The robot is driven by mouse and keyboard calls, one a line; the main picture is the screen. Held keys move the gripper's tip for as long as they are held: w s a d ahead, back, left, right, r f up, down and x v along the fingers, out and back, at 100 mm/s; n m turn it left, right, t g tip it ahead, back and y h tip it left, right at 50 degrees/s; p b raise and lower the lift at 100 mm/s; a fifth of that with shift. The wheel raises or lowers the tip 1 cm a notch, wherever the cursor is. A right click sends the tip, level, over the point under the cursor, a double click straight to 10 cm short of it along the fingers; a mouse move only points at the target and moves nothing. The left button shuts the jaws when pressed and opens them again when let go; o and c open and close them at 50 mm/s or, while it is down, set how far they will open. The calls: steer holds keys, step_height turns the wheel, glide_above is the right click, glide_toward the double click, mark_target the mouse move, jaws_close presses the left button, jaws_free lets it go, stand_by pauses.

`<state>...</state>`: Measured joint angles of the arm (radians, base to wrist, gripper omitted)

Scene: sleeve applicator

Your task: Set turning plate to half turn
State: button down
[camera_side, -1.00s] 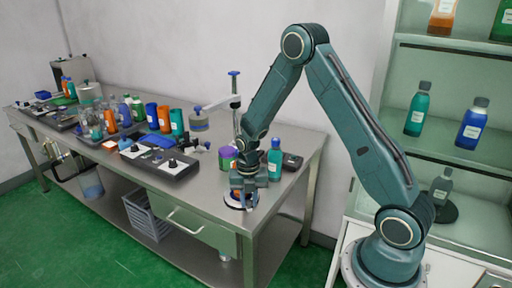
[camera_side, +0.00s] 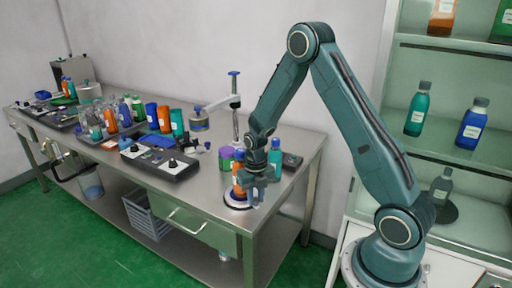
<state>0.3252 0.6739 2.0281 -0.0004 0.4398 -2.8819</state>
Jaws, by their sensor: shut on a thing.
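The turning plate (camera_side: 234,203) is a low round disc with a pale rim near the front right corner of the steel bench. An orange bottle (camera_side: 238,182) with a white label stands upright on it. My gripper (camera_side: 256,196) points down at the right side of the plate, beside the bottle. Its jaws are shut at the plate's right edge, apparently on a part of the plate. The held part is hidden by the fingers, and the plate's right side is partly covered. Any turn mark on the plate is too small to read.
A teal bottle (camera_side: 275,158) stands close behind my gripper, with a purple-and-green container (camera_side: 227,158) behind the plate. A stand with a side arm (camera_side: 235,105) rises behind. A dark control box with knobs (camera_side: 160,160) lies to the left. The bench front left of the plate is clear.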

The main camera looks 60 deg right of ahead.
steer(key=shift+r, duration=0.1)
steer(key=c, duration=1.2)
jaws_free()
steer(key=shift+c, duration=0.2)
step_height(320, 180, up, 14)
steer(key=shift+c, duration=0.4)
